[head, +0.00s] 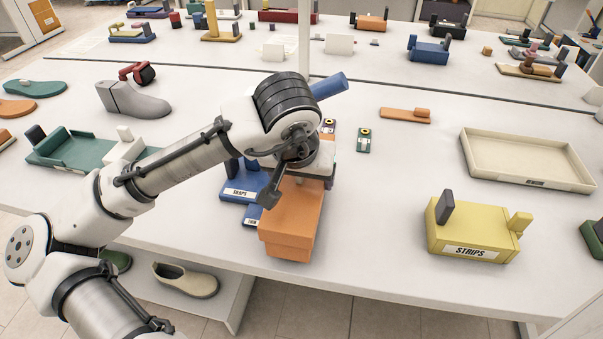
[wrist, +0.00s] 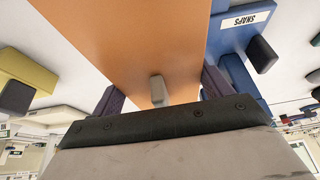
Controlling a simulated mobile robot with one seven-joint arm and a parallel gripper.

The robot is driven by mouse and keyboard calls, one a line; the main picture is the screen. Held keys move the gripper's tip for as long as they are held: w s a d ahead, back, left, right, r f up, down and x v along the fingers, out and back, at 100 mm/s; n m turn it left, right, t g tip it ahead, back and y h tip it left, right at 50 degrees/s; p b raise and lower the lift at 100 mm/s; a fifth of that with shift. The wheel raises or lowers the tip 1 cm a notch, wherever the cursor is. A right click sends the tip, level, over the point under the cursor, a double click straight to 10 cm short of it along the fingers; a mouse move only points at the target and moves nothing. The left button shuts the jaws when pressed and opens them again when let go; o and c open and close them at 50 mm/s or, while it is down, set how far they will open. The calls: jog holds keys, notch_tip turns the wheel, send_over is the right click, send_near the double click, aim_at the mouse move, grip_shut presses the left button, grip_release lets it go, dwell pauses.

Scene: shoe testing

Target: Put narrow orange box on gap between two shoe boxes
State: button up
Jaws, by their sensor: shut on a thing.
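A narrow orange box (head: 292,218) is in my gripper near the front of the white table. In the wrist view the orange box (wrist: 130,35) extends away between the two dark fingers, with a small grey knob near them. My gripper (wrist: 163,88) is shut on it; in the head view the gripper (head: 297,178) is mostly hidden by my wrist. I cannot tell whether the box touches the table. No pair of shoe boxes with a gap can be made out clearly.
Blue boxes, one labelled SNAPS (head: 238,192), stand just left of the orange box. A yellow STRIPS box (head: 470,230) and a cream tray (head: 525,160) are to the right. A green tray (head: 75,150) and grey shoe form (head: 133,100) are left. Table between orange and yellow boxes is clear.

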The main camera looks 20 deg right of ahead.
jog(key=shift+f+b, duration=0.3)
jog(key=shift+f, duration=0.1)
jog(key=o, duration=1.2)
jog(key=shift+r+p, duration=0.45)
jog(key=shift+r, duration=0.2)
jog(key=v, duration=1.1)
jog(key=shift+s+a+r+b, duration=0.2)
jog(key=shift+r+b, duration=0.05)
jog(key=shift+b, duration=0.05)
